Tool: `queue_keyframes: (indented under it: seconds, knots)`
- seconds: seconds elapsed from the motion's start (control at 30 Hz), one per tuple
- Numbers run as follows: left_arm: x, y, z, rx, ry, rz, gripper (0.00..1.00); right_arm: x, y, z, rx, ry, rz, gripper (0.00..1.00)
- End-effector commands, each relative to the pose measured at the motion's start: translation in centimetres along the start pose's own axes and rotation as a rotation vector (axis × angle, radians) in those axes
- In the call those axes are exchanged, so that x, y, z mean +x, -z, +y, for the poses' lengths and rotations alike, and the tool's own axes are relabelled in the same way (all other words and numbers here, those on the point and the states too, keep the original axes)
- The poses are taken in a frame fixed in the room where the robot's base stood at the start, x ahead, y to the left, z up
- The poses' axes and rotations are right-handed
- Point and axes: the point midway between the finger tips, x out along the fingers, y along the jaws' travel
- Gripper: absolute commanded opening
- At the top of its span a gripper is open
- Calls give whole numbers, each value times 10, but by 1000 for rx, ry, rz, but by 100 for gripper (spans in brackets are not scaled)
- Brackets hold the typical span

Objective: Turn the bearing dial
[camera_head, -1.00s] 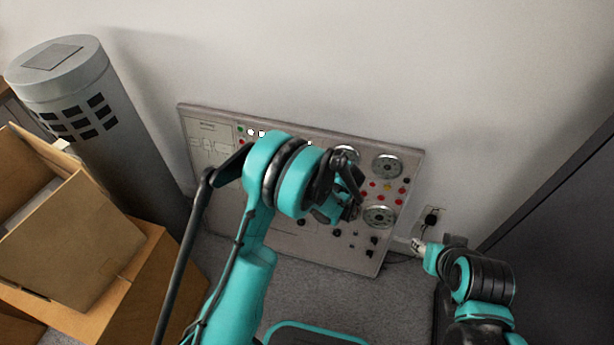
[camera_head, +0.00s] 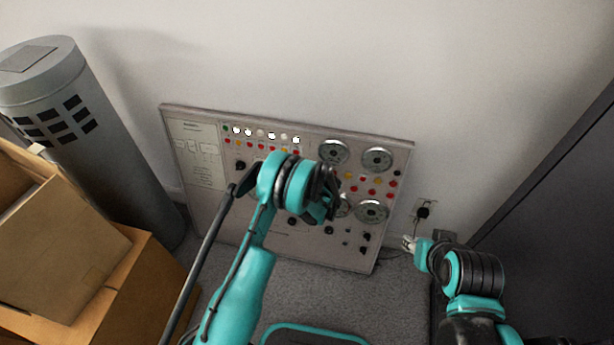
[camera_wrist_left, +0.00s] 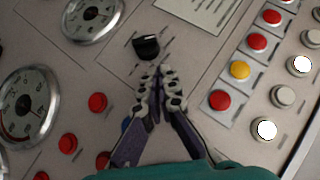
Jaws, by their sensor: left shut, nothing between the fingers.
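The grey control panel (camera_head: 205,225) leans against the wall in the head view. A black dial (camera_wrist_left: 146,47) with a white pointer mark shows in the left wrist view; its label is too small to read, so I cannot tell if it is the bearing dial. My left gripper (camera_wrist_left: 157,80) is shut and empty, its fingertips just below this dial, with a small gap in the picture. In the head view, my left arm covers the panel's middle and partly hides the left gripper (camera_head: 328,210). My right gripper (camera_head: 409,243) is beside the panel's lower right corner, too small to judge its jaws.
Round gauges (camera_head: 377,159) sit on the panel's right side, with red and yellow buttons (camera_wrist_left: 240,70) and white lamps nearby. Cardboard boxes (camera_head: 75,250) and a grey cylinder (camera_head: 110,150) stand at left. A wall socket (camera_head: 424,210) is at right. Grey carpet lies in front.

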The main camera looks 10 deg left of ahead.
Motion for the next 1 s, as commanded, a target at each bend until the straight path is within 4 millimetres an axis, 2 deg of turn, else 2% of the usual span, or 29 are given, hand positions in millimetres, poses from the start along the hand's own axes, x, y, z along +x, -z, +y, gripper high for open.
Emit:
queue_keyframes:
  seconds: [0.1,0.3,0.77,1.0]
  knots:
    - [13,-13,1,-2,1,-1,0,8,-6,0,0,0,0,40]
    - [20,-21,0,0,0,0,0,11,-8,0,0,0,0,40]
    - [19,-20,0,-15,-16,1,0,10,-7,0,0,0,0,40]
    - [18,-15,6,-130,-146,10,0,8,-6,0,0,0,0,40]
